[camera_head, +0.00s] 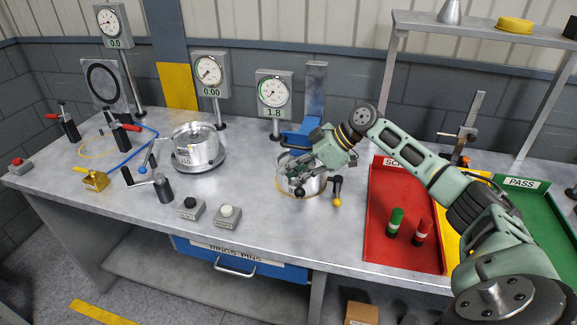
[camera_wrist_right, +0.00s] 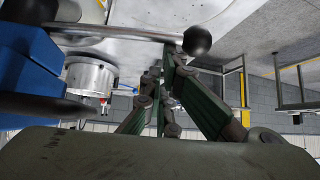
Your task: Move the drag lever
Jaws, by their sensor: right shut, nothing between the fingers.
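A silver round fixture (camera_head: 315,184) stands on the bench under my right gripper (camera_head: 296,178). A small black ball knob (camera_head: 299,192) shows at its front, close to the fingertips. In the right wrist view, a metal lever rod (camera_wrist_right: 115,33) ends in a black ball knob (camera_wrist_right: 197,41), beside the shut, empty fingers (camera_wrist_right: 158,82). I cannot tell whether the fingers touch the rod. A short dark handle with a yellow end (camera_head: 337,190) stands just right of the fixture. No label shows which is the drag lever. My left gripper is not in view.
A dial gauge reading 1.8 (camera_head: 275,93) stands behind the fixture. Another silver drum (camera_head: 198,150) and two button boxes stand left. Front bench surface is mostly clear.

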